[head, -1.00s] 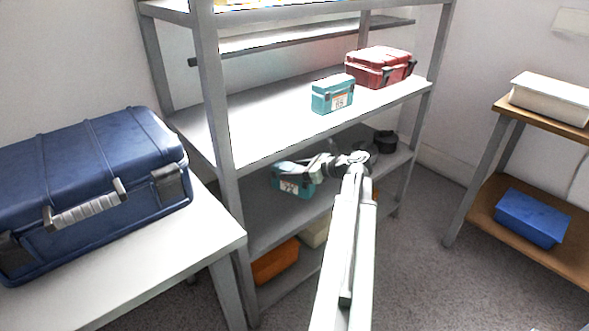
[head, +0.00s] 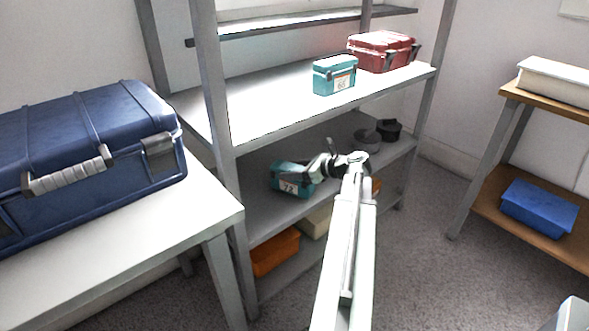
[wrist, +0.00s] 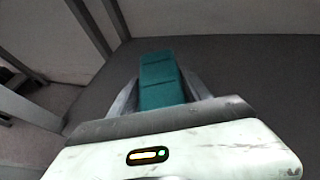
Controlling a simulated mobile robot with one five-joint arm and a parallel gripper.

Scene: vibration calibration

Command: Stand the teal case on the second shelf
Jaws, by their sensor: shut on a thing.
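A teal case (head: 289,176) with a white label is held at the level of the second shelf from the bottom (head: 262,218). It looks nearly upright; I cannot tell whether its base touches the shelf. My gripper (head: 312,170) reaches in from the right and is shut on it. In the wrist view the case (wrist: 161,80) sits between the two fingers (wrist: 161,92), its teal faces showing. Another teal case (head: 334,76) with a label stands on the shelf above, left of a red case (head: 381,51).
A black round item (head: 388,130) and a grey one (head: 368,137) sit on the second shelf's right side. Orange (head: 275,252) and cream (head: 316,221) bins are on the bottom shelf. A table with a blue case (head: 90,165) stands left; a wooden rack (head: 490,205) stands right.

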